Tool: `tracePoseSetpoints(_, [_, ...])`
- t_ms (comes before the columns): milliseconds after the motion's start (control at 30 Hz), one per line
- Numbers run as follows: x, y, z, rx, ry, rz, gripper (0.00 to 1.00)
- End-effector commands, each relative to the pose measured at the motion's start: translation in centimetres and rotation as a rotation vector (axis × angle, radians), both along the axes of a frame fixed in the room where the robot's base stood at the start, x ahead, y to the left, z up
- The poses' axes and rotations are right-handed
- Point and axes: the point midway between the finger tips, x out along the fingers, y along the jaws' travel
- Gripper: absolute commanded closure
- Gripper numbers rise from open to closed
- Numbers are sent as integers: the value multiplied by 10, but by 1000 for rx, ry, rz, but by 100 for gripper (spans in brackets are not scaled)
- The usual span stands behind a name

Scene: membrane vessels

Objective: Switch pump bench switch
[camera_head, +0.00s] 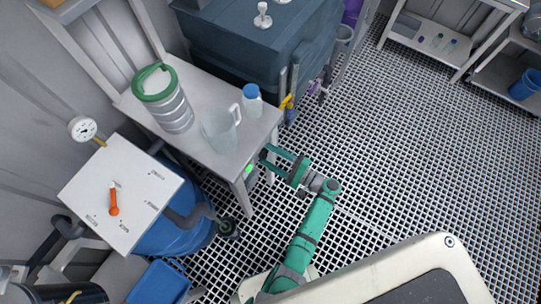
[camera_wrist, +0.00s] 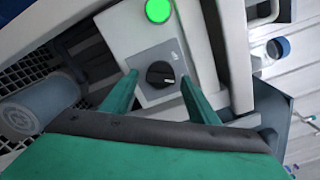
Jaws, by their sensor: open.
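The pump bench switch (camera_wrist: 160,74) is a black rotary knob on a grey plate, in the wrist view. It sits on a pale box below a lit green lamp (camera_wrist: 158,11). The lamp also shows in the head view (camera_head: 249,169), at the front end of the bench (camera_head: 205,92). My gripper (camera_wrist: 159,82) is open, its two green fingers on either side of the knob in the picture. I cannot tell whether they touch it or how far off they are. In the head view my gripper (camera_head: 268,164) points at the bench end, and the knob cannot be made out.
On the bench stand a green-lidded jar (camera_head: 172,108), a clear jug (camera_head: 220,130) and a blue-capped bottle (camera_head: 252,102). A dark blue tank (camera_head: 270,45) is behind. A white panel with an orange handle (camera_head: 114,200) is at left. The grid floor at right is clear.

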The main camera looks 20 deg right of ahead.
Motion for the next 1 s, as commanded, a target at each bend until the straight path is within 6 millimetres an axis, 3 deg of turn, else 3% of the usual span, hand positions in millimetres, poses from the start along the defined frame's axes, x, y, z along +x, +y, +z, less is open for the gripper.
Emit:
tracePoseSetpoints(600, [-74, -59, 0, 0, 1, -3, 45])
tracePoseSetpoints(1000, [-84, -66, 0, 0, 0, -1, 45])
